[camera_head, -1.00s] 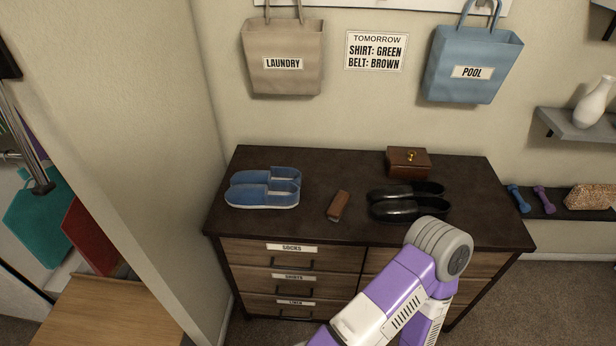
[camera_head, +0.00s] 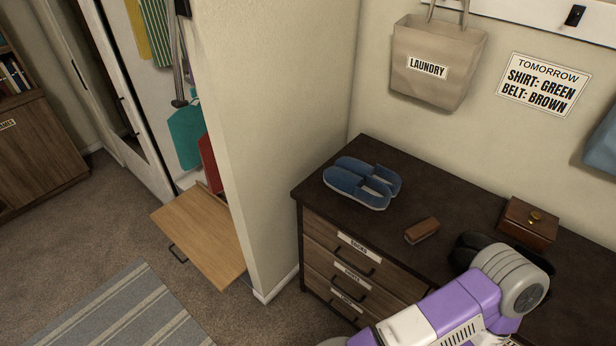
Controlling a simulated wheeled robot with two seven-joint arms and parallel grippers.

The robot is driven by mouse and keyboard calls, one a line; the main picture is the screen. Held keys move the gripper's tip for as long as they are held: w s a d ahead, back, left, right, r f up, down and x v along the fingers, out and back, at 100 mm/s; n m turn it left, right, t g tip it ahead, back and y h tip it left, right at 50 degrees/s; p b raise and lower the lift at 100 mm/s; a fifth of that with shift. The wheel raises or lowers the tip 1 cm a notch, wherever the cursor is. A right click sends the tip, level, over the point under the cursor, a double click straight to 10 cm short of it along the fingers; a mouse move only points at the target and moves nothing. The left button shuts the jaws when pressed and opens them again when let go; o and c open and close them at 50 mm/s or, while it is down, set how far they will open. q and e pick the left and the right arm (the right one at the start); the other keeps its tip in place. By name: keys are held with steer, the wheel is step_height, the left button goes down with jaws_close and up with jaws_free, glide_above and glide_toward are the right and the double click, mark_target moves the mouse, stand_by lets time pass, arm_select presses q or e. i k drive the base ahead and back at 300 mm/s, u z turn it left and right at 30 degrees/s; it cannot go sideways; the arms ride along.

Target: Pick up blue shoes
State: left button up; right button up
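The pair of blue slip-on shoes (camera_head: 362,184) lies side by side on the left end of the dark dresser top (camera_head: 440,173). Nothing covers them. A purple, white and grey arm of mine comes in from the bottom right, in front of the dresser and right of the shoes. Its gripper does not show. My other arm and gripper are out of view.
A brown brush (camera_head: 422,230) lies right of the blue shoes. Black shoes (camera_head: 474,250), partly hidden by my arm, and a wooden box (camera_head: 527,222) stand further right. A wall edge borders the dresser's left.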

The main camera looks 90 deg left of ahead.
mark_target(356, 180)
steer(key=u, duration=2.2)
